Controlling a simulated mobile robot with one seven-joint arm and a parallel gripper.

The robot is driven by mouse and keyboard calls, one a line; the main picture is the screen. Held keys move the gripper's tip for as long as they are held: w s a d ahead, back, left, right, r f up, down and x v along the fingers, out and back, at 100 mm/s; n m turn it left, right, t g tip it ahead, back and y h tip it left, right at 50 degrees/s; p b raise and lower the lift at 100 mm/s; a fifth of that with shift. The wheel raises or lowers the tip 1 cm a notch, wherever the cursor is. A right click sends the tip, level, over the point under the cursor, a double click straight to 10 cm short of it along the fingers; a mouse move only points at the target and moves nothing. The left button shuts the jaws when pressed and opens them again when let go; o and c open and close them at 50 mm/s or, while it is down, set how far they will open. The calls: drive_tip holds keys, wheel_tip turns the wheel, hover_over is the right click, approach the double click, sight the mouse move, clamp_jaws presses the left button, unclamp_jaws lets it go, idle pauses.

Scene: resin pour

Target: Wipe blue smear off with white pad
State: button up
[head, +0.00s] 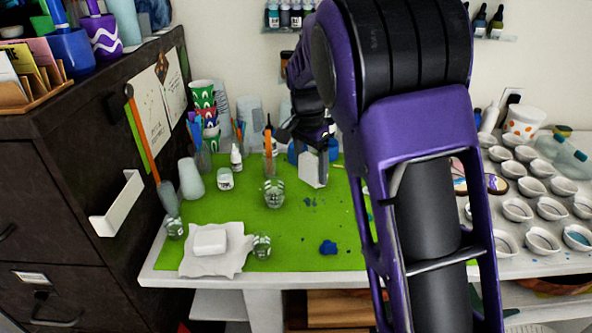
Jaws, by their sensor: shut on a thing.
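My gripper (317,148) is over the back of the green mat (215,260), shut on a flat white pad (313,171). The pad hangs upright below the fingers; I cannot tell if its lower edge touches the mat. A small dark blue smear of specks (310,203) lies on the mat just in front of the pad. A thicker blue blob (327,247) lies nearer the mat's front edge. My arm covers the right part of the mat.
A glass cup (274,194) stands left of the smear, another (261,246) near the front. A white block (210,241) rests on a crumpled white sheet (190,265). Several small white cups (516,209) fill the right side. A dark cabinet (80,150) borders the left.

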drive_tip(key=shift+w+d+f+m+b, duration=0.2)
drive_tip(key=shift+w+d+f+m, duration=0.45)
drive_tip(key=shift+f+m, duration=0.35)
drive_tip(key=shift+w+d+f+m+b, duration=0.25)
drive_tip(key=shift+w+d+f+m, duration=0.25)
drive_tip(key=shift+d+f+m, duration=0.4)
drive_tip(key=shift+w+d+f+m+b, duration=0.2)
drive_tip(key=shift+w+d+f+m, duration=0.35)
drive_tip(key=shift+f+m, duration=0.45)
drive_tip(key=shift+r, duration=0.15)
